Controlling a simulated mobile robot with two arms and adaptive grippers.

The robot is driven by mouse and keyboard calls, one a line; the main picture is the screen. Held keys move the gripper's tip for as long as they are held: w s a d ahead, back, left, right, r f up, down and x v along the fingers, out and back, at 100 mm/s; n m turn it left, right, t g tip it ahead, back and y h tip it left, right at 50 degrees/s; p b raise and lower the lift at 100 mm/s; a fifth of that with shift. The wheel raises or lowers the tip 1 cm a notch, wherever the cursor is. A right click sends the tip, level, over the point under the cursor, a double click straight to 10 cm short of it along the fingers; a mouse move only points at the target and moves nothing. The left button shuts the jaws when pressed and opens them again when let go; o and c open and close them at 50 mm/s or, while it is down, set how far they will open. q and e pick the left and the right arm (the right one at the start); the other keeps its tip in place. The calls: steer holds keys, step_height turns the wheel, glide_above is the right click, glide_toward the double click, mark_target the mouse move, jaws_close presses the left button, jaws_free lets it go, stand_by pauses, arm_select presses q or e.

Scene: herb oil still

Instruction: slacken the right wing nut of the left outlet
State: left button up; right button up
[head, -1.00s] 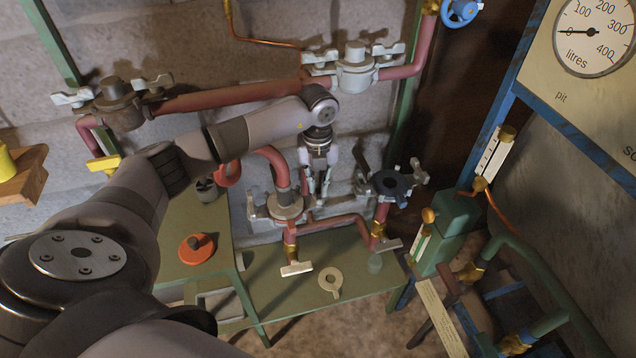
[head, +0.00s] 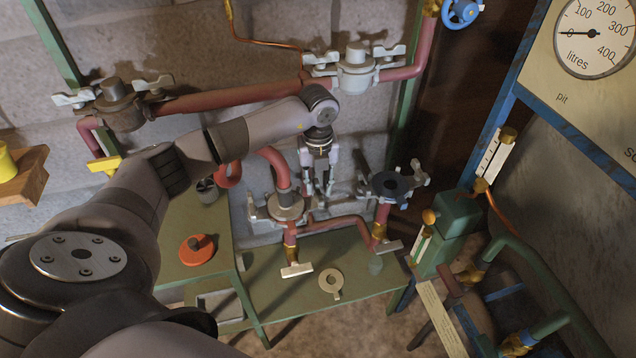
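The left outlet (head: 286,206) is a grey flange under a bent red pipe, with a brass tap below it. Its left wing nut (head: 254,208) shows clearly at the flange's left. Its right wing nut is mostly hidden behind my fingers. My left gripper (head: 317,194) points down just right of the left outlet, with its fingertips at the height of the flange. I cannot tell whether the fingers touch or hold the nut. My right gripper is not in view.
The right outlet (head: 389,186), with a dark cap and its own wing nuts, stands close to my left gripper's right. A green bench (head: 270,305) below carries a pale ring (head: 331,282). An orange lidded item (head: 197,249) sits at left. Red pipes run above.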

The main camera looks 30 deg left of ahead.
mark_target(318, 187)
arm_select(q)
steer(key=shift+o, duration=0.2)
step_height(318, 187, up, 12)
stand_by(0.6)
